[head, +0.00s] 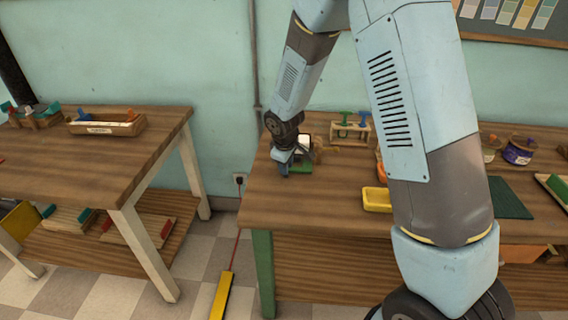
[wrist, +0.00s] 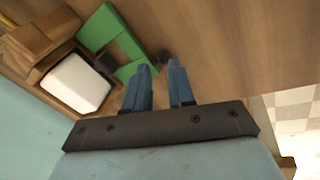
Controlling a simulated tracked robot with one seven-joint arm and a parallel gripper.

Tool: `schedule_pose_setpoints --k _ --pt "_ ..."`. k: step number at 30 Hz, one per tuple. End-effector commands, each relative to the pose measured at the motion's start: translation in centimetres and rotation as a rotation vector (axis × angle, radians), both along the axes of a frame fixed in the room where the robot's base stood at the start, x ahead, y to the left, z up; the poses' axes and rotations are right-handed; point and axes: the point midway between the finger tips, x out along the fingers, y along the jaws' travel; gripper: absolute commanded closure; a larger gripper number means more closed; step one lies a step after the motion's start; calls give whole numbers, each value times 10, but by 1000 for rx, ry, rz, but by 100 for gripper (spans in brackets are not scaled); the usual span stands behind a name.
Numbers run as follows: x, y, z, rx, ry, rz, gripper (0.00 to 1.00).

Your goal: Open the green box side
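The green box side (wrist: 118,42) shows in the wrist view as a flat green panel with a gap in it, at the edge of a small wooden box (wrist: 60,104). A white block (wrist: 76,84) sits in that box. My gripper (wrist: 161,66) is to the right of the green panel, its two blue fingers apart with nothing clearly between them. A small dark knob-like shape lies just beyond the fingertips; I cannot tell what it belongs to. In the head view my gripper (head: 283,168) is low over the table's left end, beside the green panel (head: 302,167), and partly hides the box.
The wooden table (head: 330,190) also holds a rack with green and blue stamps (head: 350,128), a yellow tray (head: 377,199), a dark green mat (head: 508,198) and a purple jar (head: 518,152). Bare wood lies in front of the box. Another table (head: 90,165) stands at left.

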Motion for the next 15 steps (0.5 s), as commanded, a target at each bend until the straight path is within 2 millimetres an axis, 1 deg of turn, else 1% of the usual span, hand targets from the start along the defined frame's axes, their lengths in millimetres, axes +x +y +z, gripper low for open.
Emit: schedule_pose_setpoints --k 1,6,15 --pt "0 0 0 0 0 0 71" --pt "1 0 0 0 -1 0 55" --pt "0 1 2 2 -2 1 54"
